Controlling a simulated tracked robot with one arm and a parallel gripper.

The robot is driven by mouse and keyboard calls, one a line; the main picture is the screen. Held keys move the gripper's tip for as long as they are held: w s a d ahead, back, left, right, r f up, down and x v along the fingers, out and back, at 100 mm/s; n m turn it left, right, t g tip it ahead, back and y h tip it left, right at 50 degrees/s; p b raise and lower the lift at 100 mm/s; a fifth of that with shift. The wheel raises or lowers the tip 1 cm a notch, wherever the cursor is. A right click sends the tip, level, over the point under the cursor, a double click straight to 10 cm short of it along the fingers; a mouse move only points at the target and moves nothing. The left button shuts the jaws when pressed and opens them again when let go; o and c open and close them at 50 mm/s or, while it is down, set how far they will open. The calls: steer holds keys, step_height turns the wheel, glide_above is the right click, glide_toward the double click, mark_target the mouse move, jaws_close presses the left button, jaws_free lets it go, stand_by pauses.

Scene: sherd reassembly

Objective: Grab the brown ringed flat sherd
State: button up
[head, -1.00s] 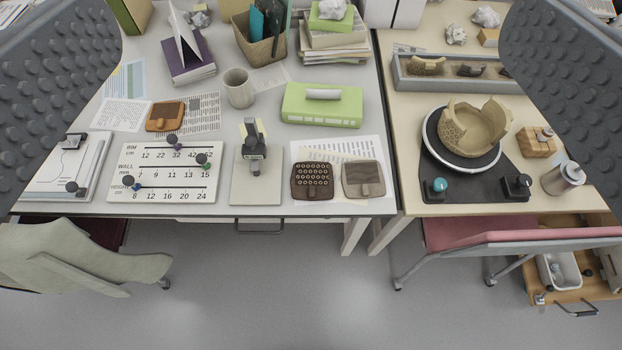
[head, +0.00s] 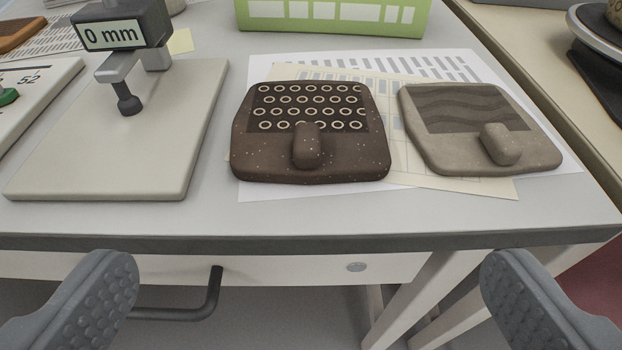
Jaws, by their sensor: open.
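The brown ringed flat sherd (head: 345,160) lies flat on papers near the table's front edge. It is dark brown with pale specks, rows of cream rings on its far part and a raised knob on its near part. My gripper (head: 312,285) is open and empty. Its two fingers show at the lower left and lower right of the view, on the near side of the sherd and apart from it. Nothing hides the sherd.
A grey-beige wavy sherd (head: 455,150) lies close to its right. A gauge reading 0 mm (head: 112,34) stands on a pale base plate (head: 110,165) to the left. A green box (head: 335,22) is behind. A drawer handle (head: 212,295) juts below the table edge.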

mark_target(308, 148)
steer(key=p+x, duration=0.2)
steer(key=x, duration=0.4)
steer(key=shift+w+f+p, duration=0.3)
steer(key=shift+x, duration=0.75)
steer(key=shift+b+x, duration=1.2)
steer(key=shift+x, duration=1.3)
steer(key=shift+w+r, duration=0.1)
steer(key=shift+r, duration=0.05)
steer(key=c, duration=0.7)
